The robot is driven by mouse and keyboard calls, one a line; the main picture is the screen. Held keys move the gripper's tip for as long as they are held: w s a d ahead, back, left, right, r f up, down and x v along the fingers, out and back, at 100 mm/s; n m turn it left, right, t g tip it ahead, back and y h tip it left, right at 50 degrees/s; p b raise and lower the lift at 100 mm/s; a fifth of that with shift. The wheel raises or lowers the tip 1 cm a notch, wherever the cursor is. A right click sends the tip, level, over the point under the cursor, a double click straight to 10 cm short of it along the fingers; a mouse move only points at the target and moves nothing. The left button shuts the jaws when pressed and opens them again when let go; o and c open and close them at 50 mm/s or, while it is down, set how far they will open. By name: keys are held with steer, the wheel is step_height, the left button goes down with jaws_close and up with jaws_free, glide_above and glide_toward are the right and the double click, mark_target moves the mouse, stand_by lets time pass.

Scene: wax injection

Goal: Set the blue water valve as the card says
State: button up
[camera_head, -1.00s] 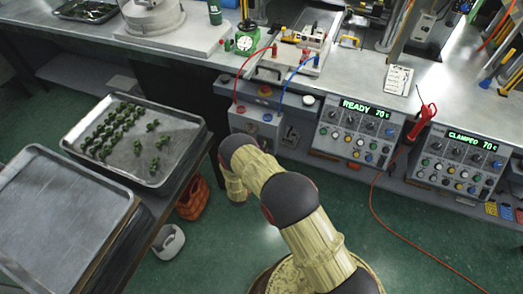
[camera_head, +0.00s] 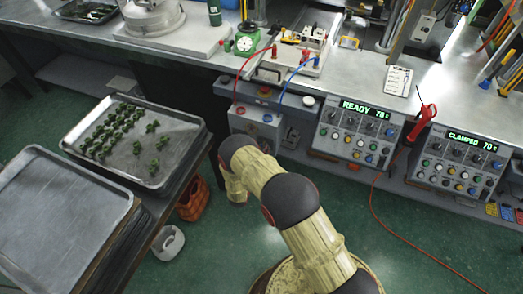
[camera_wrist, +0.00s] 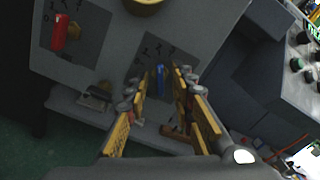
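In the wrist view the blue water valve handle (camera_wrist: 160,78) is a narrow blue lever on a dark plate with pale scale marks around it. My gripper (camera_wrist: 161,80) is open, with one finger on each side of the blue lever. I cannot tell whether either finger touches it. A white card (camera_head: 398,80) lies on the bench in the head view, and its writing is too small to read. My gripper and the blue lever cannot be made out in the head view, where my arm reaches toward the bench front.
A red valve handle (camera_wrist: 60,33) sits on a similar plate at the upper left of the wrist view. In the head view, red and blue hoses run to a grey box (camera_head: 243,120). Control panels (camera_head: 355,132) flank it on the right. A tray of green pieces (camera_head: 187,122) is left.

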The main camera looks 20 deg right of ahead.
steer(key=v, duration=1.2)
stand_by(0.5)
